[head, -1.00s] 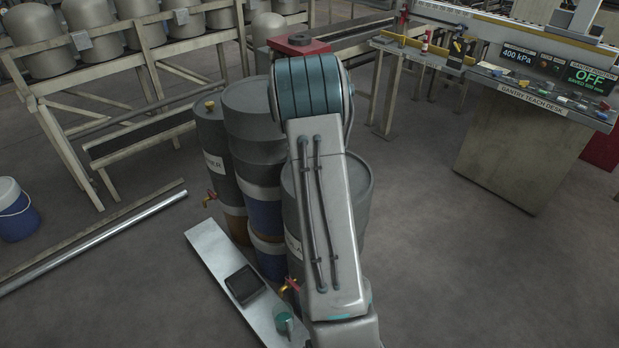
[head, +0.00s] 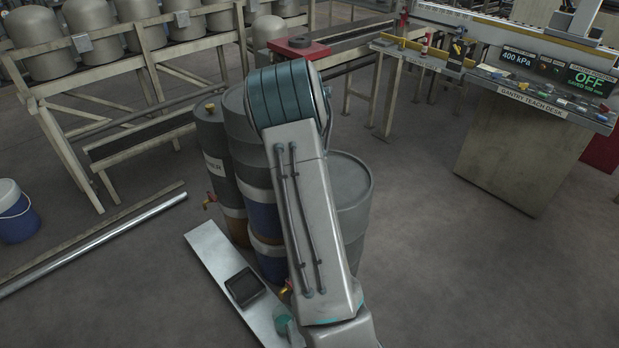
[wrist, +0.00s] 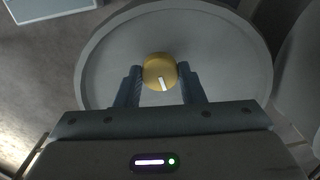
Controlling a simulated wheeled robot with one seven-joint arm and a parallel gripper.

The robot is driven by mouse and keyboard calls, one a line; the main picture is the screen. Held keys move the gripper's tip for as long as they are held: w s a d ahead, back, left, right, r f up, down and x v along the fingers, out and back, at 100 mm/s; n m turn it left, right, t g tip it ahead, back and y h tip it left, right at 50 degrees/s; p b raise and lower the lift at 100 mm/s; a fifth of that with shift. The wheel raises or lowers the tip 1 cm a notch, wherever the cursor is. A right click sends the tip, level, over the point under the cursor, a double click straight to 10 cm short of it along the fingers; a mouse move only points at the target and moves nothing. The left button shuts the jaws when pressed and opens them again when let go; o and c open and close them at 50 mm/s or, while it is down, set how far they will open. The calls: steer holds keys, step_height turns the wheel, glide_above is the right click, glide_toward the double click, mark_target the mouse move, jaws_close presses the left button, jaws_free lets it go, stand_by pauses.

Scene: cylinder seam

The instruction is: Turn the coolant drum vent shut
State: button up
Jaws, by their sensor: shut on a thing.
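In the wrist view, the vent knob (wrist: 158,70) is a round brass-yellow cap with a white mark line pointing down and slightly right. It sits on the round grey top of a drum (wrist: 215,50). My gripper (wrist: 161,86) has one finger on each side of the knob and is shut on it. In the head view, my arm hides the gripper and the held knob. A grey drum (head: 352,190) shows right of my arm. I cannot tell from the head view which drum is held.
Left of my arm stand a labelled drum (head: 212,150) with a brass cap and stacked drums (head: 240,120). A pale plank (head: 212,250) carrying a dark tray (head: 244,287) lies in front. A gantry teach desk (head: 530,110) stands at right. Floor between is clear.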

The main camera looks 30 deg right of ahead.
steer(key=shift+r+m, duration=0.1)
steer(key=shift+m, duration=0.3)
steer(key=o, duration=1)
step_height(320, 180, up, 14)
steer(key=shift+f+b, duration=0.1)
steer(key=shift+b, duration=0.25)
